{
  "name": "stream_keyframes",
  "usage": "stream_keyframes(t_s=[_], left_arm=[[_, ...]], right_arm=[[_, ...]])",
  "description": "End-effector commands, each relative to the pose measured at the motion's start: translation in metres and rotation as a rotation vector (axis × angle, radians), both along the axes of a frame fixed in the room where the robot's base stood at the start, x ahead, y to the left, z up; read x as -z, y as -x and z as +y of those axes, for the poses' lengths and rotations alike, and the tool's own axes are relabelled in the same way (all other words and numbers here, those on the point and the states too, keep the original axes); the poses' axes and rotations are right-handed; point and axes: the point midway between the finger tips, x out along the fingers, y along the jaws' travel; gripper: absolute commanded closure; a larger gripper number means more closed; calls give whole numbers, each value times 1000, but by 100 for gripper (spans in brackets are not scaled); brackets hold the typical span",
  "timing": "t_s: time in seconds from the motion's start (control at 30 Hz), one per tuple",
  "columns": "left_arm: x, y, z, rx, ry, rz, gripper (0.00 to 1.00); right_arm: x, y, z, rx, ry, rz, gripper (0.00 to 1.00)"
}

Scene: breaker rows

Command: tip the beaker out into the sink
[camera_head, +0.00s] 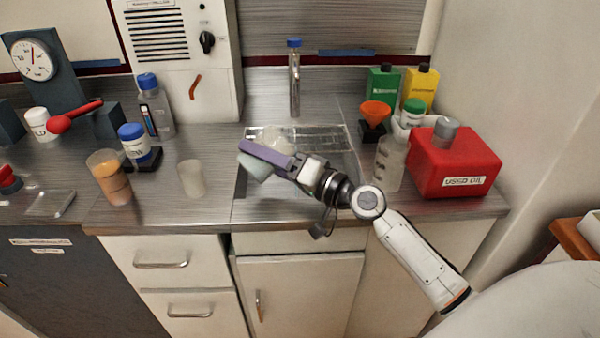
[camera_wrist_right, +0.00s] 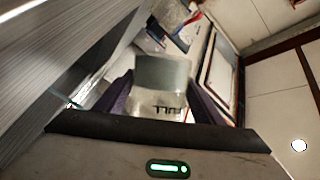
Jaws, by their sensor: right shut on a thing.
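My right gripper (camera_head: 257,158) reaches in over the sink (camera_head: 325,138) at the back middle of the counter. Its purple fingers are shut on a beaker (camera_head: 254,168), which looks pale grey and partly hidden by the near finger. In the right wrist view the beaker (camera_wrist_right: 163,98) sits between both fingers; it is clear with dark markings and has a grey-green band. The beaker looks tilted, but I cannot tell how far or whether liquid is leaving it. A pale translucent shape (camera_head: 272,137) shows just behind the fingers. My left gripper is not in view.
A frosted cup (camera_head: 191,179) and an orange-filled cup (camera_head: 110,178) stand left of the sink. A blue-topped tap (camera_head: 294,78) rises behind the sink.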

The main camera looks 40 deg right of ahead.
Motion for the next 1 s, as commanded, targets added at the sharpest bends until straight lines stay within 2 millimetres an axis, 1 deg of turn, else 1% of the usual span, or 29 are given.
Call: stream_keyframes(t_s=[1.0], left_arm=[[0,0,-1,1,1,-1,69]], right_arm=[[-6,0,0,1,-78,-4,69]])
